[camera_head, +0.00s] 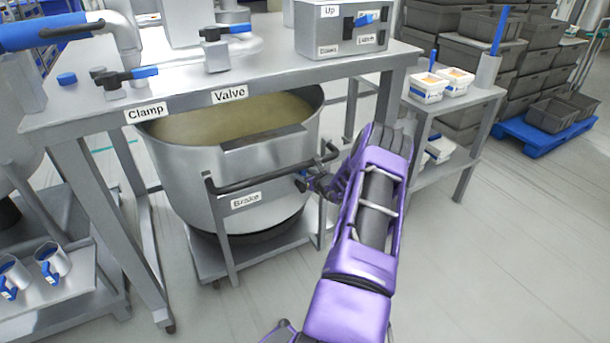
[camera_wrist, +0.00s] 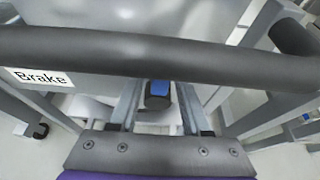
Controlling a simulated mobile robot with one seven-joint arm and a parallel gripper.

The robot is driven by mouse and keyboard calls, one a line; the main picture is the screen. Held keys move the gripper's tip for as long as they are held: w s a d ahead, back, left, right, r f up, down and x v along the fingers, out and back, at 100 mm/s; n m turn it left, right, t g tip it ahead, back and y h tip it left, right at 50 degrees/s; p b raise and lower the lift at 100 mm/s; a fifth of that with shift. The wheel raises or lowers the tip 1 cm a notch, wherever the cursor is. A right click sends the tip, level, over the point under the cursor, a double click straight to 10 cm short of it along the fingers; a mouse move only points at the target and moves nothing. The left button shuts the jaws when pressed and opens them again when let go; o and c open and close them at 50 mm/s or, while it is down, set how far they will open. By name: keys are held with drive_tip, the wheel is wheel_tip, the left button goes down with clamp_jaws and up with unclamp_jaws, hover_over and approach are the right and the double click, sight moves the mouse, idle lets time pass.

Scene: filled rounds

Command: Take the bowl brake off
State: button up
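The large steel bowl (camera_head: 180,172) sits on a wheeled trolley under the table and holds a tan mass. A dark handle bar (camera_head: 250,182) crosses its front, and a "Brake" label (camera_head: 246,200) is below the bar. The brake lever (camera_head: 300,180) shows as a small blue and dark piece at the right of the label. In the wrist view the blue-topped brake lever (camera_wrist: 158,92) is between the two fingers of my gripper (camera_wrist: 157,100). The fingers are apart, with gaps beside the lever. The handle bar (camera_wrist: 150,52) crosses the wrist view close by and hides part of the lever.
The table (camera_head: 195,88) above the bowl carries clamp and valve levers and a control box (camera_head: 340,30). A side table (camera_head: 462,100) with white tubs stands at the right, near stacked grey crates (camera_head: 475,50). The floor at the lower right is clear.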

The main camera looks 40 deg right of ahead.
drive_tip(key=shift+o, duration=0.6)
drive_tip(key=shift+s+a+r, duration=0.1)
drive_tip(key=shift+s+r, duration=0.2)
drive_tip(key=shift+s, duration=0.2)
drive_tip(key=p+v, duration=0.2)
drive_tip(key=v, duration=1.4)
drive_tip(key=shift+s+a, duration=0.15)
drive_tip(key=shift+s, duration=0.05)
drive_tip(key=shift+f, duration=0.15)
